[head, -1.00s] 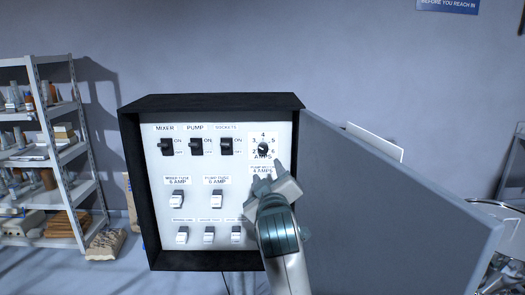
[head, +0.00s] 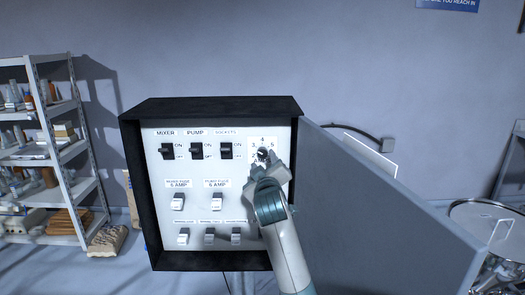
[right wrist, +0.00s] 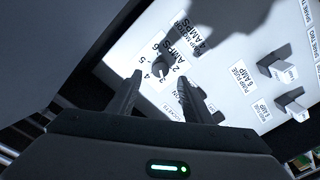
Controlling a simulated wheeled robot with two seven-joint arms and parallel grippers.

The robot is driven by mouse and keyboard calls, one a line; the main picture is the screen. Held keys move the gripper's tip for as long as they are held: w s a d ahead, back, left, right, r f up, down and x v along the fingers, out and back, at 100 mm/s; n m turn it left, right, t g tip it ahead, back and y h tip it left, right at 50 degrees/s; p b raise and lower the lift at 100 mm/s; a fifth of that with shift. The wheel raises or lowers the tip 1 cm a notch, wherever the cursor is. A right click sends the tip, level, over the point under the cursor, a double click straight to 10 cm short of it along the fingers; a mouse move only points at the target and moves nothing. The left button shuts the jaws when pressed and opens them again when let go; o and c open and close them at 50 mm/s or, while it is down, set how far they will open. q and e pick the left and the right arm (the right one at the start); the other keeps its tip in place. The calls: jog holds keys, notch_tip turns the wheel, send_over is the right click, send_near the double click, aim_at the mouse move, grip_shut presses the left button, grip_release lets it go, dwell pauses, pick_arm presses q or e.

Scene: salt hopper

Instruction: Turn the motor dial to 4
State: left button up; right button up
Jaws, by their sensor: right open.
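The motor dial (head: 263,154) is a round black knob at the upper right of the white switch panel (head: 158,215), with numbers printed around it, 4 at the top. My right gripper (head: 269,160) is at the dial and partly covers it and the labels below. In the right wrist view the dial (right wrist: 163,72) lies between the tips of my open right gripper (right wrist: 158,80), one finger on each side. I cannot tell whether the fingers touch it or which number it points to. My left gripper is not in view.
The panel sits in a black-framed box (head: 210,106) with several switches left of and below the dial. The open grey door (head: 390,215) stands right of my right arm. Shelves (head: 45,150) stand at the far left.

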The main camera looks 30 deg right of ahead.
aim_at(262, 154)
jog(key=shift+p+x, duration=1.05)
jog(key=shift+x, duration=2.05)
jog(key=c, duration=1.1)
